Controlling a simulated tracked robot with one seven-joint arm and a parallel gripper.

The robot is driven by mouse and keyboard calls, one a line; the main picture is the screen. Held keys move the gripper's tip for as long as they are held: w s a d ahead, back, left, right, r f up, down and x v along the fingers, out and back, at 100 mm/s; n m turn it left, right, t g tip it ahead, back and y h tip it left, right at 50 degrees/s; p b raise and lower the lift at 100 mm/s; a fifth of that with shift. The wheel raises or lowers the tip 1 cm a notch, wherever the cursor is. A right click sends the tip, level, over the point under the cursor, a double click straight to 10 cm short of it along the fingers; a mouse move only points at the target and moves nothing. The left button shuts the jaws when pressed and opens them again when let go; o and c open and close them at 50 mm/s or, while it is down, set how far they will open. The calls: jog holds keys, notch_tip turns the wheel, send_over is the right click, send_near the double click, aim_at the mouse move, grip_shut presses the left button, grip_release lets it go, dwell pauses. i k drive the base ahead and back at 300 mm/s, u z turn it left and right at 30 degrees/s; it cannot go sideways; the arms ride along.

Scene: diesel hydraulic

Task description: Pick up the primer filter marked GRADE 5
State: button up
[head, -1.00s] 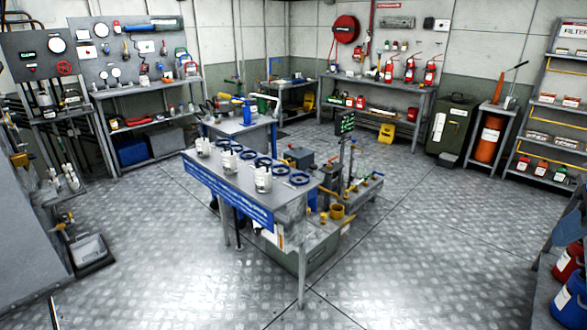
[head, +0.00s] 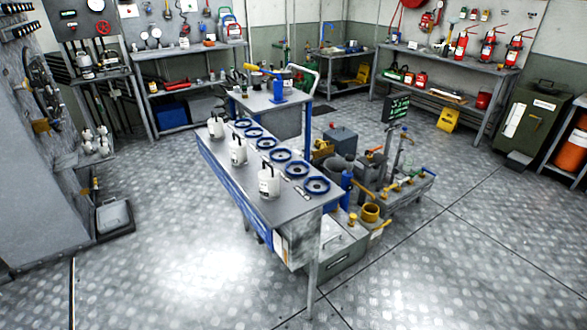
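Three white canisters with dark tops stand upright in a row along the left side of the metal bench in the middle of the room. They are a near one (head: 269,183), a middle one (head: 238,151) and a far one (head: 216,127). They look like the filters, but their labels are too small to read, so I cannot tell which is GRADE 5. The bench (head: 300,207) has a blue strip with small writing along its left side. My gripper is not in view.
Several blue rings (head: 281,156) lie along the bench's right side. Pump machinery (head: 370,212) stands close on its right. A second table (head: 262,100) is behind it. The chequered floor in front is clear.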

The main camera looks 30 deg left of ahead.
aim_at(269, 179)
jog(key=z, duration=0.2)
jog(key=i, duration=0.25)
jog(key=u, duration=2.7)
jog(key=k, duration=0.6)
jog(key=u, duration=0.25)
jog(key=i, duration=0.6)
jog(key=z, duration=0.25)
jog(key=k, duration=0.4)
jog(key=u, duration=0.05)
